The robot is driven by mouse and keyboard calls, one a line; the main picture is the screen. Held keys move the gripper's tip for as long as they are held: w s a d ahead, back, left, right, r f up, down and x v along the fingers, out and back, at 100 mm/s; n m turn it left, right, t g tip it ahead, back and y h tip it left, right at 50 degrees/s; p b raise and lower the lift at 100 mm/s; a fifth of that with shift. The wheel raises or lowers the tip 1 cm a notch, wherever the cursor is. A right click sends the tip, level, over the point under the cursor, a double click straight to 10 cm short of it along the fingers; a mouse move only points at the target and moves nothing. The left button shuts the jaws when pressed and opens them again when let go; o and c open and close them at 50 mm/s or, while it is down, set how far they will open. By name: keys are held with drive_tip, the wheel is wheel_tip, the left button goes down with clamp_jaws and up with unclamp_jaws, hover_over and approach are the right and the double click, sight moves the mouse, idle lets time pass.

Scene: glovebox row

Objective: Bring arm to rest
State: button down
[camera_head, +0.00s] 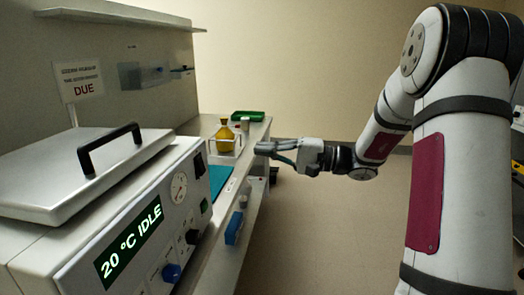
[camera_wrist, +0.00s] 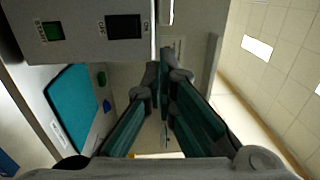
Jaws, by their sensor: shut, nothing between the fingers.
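My gripper (camera_head: 262,148) is at the end of my outstretched arm, beyond the front edge of the bench in the head view. It points left, toward the bench, and is empty. In the wrist view my gripper (camera_wrist: 158,72) has its two fingers closed together at the tips. I cannot tell whether the fingertips touch anything.
A white instrument (camera_head: 150,225) reading "20 °C IDLE" stands at left, with a black-handled lid (camera_head: 85,175). A teal mat (camera_head: 219,178) lies nearby.

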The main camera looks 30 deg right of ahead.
drive_tip(key=s+a+n+g+h, duration=0.45)
drive_tip(key=s+a+g, duration=0.65)
drive_tip(key=s+a, duration=0.7)
drive_tip(key=s+d+f+n+h, duration=0.1)
drive_tip(key=s+d+f+h, duration=0.1)
drive_tip(key=s+d+h, duration=0.3)
drive_tip(key=s+d+f+n+t+h, duration=0.1)
drive_tip(key=s+f+h, duration=0.1)
drive_tip(key=s, duration=0.6)
drive_tip(key=s+d+f+n+h, duration=0.1)
drive_tip(key=s+d+f+h, duration=0.1)
drive_tip(key=s+d+h, duration=0.3)
wheel_tip(320, 180, up, 17)
drive_tip(key=s+a+t+y+p, duration=0.1)
drive_tip(key=a+t+p, duration=0.1)
drive_tip(key=p, duration=1.3)
drive_tip(key=shift+s+t, duration=0.15)
drive_tip(key=shift+t, duration=0.45)
